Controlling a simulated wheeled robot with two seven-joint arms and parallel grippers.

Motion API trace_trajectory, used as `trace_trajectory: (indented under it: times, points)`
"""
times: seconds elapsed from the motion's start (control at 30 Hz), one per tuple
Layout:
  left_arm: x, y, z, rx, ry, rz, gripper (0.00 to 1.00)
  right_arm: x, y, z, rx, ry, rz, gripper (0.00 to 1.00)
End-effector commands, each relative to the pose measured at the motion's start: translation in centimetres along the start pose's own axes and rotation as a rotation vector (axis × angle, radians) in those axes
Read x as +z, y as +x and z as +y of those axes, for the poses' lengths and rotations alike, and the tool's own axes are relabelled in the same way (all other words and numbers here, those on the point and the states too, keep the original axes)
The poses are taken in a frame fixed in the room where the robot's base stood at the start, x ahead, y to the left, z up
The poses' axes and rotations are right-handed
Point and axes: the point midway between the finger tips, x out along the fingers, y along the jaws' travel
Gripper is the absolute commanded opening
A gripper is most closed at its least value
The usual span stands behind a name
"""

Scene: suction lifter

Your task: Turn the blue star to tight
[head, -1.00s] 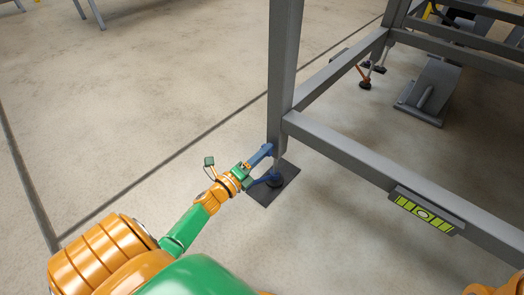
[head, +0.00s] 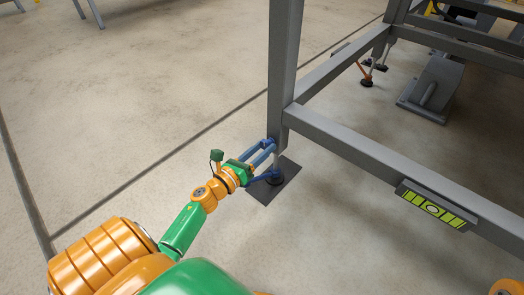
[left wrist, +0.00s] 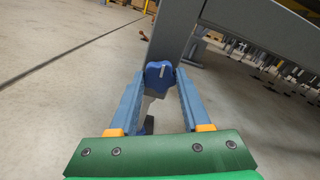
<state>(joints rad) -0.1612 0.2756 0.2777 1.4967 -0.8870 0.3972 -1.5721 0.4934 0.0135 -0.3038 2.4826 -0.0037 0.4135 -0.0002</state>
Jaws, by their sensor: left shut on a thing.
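The blue star (left wrist: 158,75) is a lobed blue knob with a pale mark on its face. In the left wrist view it sits between the tips of my left gripper (left wrist: 161,80), in front of the grey frame post. My left gripper also shows in the head view (head: 270,147), with its blue fingers reaching the foot of the post (head: 285,75). It is shut on the star, whose outline is mostly hidden by the fingers in the head view. My right gripper is not in view.
Open concrete floor lies to the left.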

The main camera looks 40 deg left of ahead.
Motion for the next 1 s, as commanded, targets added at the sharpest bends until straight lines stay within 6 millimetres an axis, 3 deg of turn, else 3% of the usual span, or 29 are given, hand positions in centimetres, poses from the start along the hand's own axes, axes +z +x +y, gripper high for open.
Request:
trace_trajectory:
  times: [0.8, 0.83, 0.9, 1.0]
  points:
    - [-0.02, 0.0, -0.02, -0.001, 0.104, 0.001, 0.0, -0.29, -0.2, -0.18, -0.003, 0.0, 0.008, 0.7]
    - [-0.02, 0.0, -0.02, -0.001, 0.103, 0.001, 0.56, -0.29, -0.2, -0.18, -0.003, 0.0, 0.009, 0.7]
    - [-0.02, 0.0, -0.02, -0.001, 0.103, 0.001, 0.74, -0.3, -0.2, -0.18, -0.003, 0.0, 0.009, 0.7]
    - [-0.01, 0.0, -0.01, -0.001, 0.102, 0.001, 0.78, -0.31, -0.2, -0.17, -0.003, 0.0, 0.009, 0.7]
